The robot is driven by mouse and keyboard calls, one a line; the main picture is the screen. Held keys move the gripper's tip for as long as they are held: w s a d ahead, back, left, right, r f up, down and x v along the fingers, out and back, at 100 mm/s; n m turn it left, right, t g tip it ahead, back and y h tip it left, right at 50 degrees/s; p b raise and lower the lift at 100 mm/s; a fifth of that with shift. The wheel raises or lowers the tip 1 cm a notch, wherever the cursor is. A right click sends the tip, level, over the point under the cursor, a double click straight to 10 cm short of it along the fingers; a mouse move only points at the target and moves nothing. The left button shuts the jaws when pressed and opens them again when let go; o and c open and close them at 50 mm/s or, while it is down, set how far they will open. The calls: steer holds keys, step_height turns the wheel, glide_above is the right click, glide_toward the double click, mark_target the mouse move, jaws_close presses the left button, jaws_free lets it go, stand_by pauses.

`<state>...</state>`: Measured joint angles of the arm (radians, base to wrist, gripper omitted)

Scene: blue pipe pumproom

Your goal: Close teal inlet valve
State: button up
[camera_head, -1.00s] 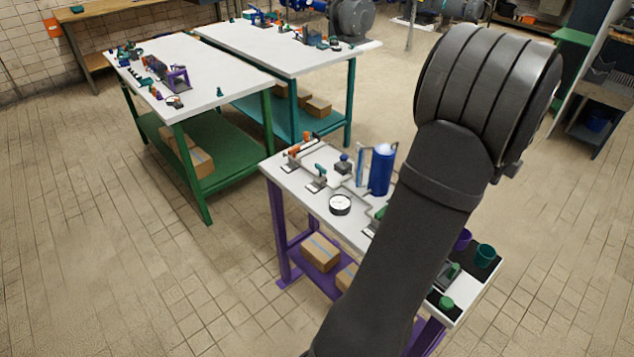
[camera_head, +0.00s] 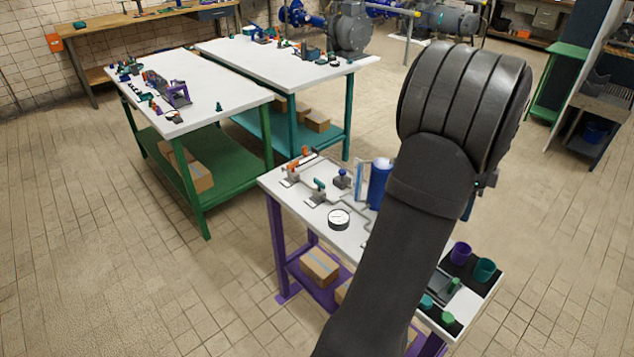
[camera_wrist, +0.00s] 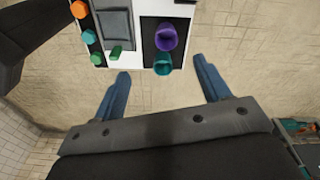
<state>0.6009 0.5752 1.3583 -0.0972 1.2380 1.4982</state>
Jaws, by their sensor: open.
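A small valve with a teal handle (camera_head: 319,185) stands on the pipework of the white-topped table with purple legs (camera_head: 273,181). It is the likely teal inlet valve; its handle is too small to tell its setting. An orange-handled valve (camera_head: 293,170) is beside it to the left and a blue-knobbed one (camera_head: 342,178) to the right. My gripper (camera_wrist: 161,67) is open and empty in the wrist view, its blue fingers spread near the table end with the cups. The teal-handled valve is out of the wrist view. My arm hides the gripper in the head view.
A round gauge (camera_head: 339,219) and a blue cylinder (camera_head: 379,184) stand near the valve. A purple cup (camera_head: 460,253) and a teal cup (camera_head: 485,270) stand at the table's right end. Two other workbenches are behind; open floor lies left.

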steer(key=w+a+f+n+g+h, duration=0.1)
steer(key=w+a+f+n+h, duration=0.1)
steer(key=a+n, duration=0.45)
steer(key=w+a+f+n+g+h, duration=0.1)
steer(key=w+a+f+n+h, duration=0.15)
steer(key=a+n, duration=0.4)
steer(key=m+t+h, duration=0.5)
steer(key=m+t, duration=0.7)
steer(key=m, duration=2.2)
glide_toward(319, 181)
steer(key=shift+y, duration=0.25)
steer(key=x, duration=0.8)
steer(key=shift+w+d, duration=0.1)
steer(key=shift+d, duration=0.25)
steer(key=shift+c, duration=0.2)
steer(key=c, duration=1)
